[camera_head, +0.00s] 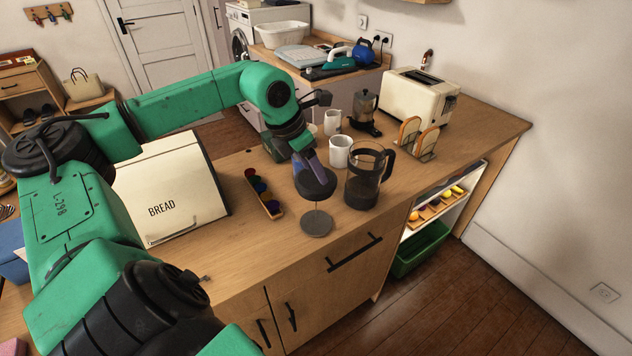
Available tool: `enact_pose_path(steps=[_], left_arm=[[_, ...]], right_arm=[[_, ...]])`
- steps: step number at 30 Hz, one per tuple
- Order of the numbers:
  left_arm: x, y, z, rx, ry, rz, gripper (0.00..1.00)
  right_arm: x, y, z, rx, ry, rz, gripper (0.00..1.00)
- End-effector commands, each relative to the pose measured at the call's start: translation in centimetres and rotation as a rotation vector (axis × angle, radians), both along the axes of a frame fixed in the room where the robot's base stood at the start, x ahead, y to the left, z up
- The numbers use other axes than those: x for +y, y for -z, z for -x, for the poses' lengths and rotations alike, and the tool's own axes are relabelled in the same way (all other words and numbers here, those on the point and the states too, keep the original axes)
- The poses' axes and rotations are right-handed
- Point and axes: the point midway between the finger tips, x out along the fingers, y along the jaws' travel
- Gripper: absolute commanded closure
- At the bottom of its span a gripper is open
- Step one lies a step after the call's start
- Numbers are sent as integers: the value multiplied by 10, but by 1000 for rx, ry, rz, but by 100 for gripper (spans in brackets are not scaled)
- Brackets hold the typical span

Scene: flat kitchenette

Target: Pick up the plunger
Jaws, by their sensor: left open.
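The plunger (316,223) stands upright on the wooden counter near its front edge, with a flat round disc at the bottom, a thin rod and a dark domed lid on top. The glass coffee press (364,184) with a black handle stands just right of it. My left gripper (312,166) reaches down from above at the plunger's lid. It is open, and its fingers hide the top of the lid; I cannot tell whether they touch it. My right gripper is out of view.
A white mug (340,152), moka pot (364,112), toast rack (418,138) and toaster (419,97) stand behind and right. A tray of coloured capsules (264,195) and a bread box (168,196) are on the left. The counter front ahead of the plunger is bare.

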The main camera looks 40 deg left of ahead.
Motion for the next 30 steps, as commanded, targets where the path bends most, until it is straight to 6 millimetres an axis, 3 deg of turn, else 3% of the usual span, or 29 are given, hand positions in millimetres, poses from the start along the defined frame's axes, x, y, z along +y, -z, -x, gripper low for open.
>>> enact_pose_path(steps=[6, 11, 12, 30], left_arm=[[0, 3, -1, -1, 0, 0, 35], [0, 3, -1, -1, 0, 0, 96], [0, 3, -1, -1, 0, 0, 100], [0, 3, -1, -2, 0, 1, 100]], right_arm=[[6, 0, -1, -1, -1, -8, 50], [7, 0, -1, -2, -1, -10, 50], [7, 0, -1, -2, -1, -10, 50], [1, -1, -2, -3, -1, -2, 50]])
